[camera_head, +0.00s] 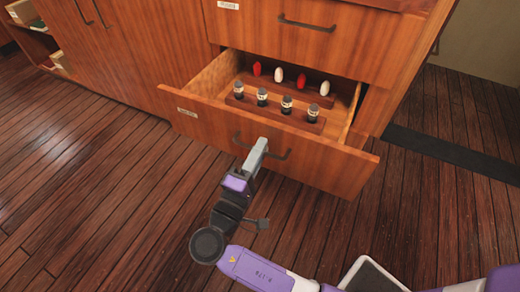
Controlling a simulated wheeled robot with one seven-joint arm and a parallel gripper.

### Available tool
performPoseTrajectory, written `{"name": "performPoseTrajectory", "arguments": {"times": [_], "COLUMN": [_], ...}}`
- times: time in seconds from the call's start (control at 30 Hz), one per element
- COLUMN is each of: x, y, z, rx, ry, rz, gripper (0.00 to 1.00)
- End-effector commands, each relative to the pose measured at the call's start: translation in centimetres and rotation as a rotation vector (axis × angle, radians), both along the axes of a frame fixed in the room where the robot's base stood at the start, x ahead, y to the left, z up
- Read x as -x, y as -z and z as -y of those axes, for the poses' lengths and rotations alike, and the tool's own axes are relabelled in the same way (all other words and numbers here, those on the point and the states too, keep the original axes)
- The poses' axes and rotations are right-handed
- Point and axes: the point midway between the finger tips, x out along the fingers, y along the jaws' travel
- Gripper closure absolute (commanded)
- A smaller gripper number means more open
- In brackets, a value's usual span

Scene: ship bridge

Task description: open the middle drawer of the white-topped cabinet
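A wooden drawer (205,122) of the brown cabinet stands well open toward me. Its dark bar handle (278,155) is on the drawer front. My gripper (257,150) is at the middle of this handle, its grey fingers close together and shut on it; they hide part of the bar. Another drawer (265,32) with a dark handle and a small label is above it and shut. The cabinet's top is out of view, so I cannot see its colour or the whole stack of drawers.
Inside the open drawer are dark racks (275,110) with several small bottles and red and white pieces. Closed cabinet doors (115,50) are to the left, with an open shelf (35,42) beyond. The plank floor (90,190) is clear in front.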

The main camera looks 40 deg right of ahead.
Motion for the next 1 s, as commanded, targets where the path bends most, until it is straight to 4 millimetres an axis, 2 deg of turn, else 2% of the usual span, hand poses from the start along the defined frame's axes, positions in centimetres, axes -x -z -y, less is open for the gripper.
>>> {"name": "performPoseTrajectory", "arguments": {"times": [0.5,0.67,1.0], "x": [2.3,2.6,2.6], "y": [1.2,1.4,1.5], "z": [-6.5,-7.1,-7.1], "rx": [0.001,0.0,0.0], "ry": [-0.003,-0.001,-0.001], "rz": [-0.001,0.0,0.0], "gripper": [0.81,0.81,0.81]}}
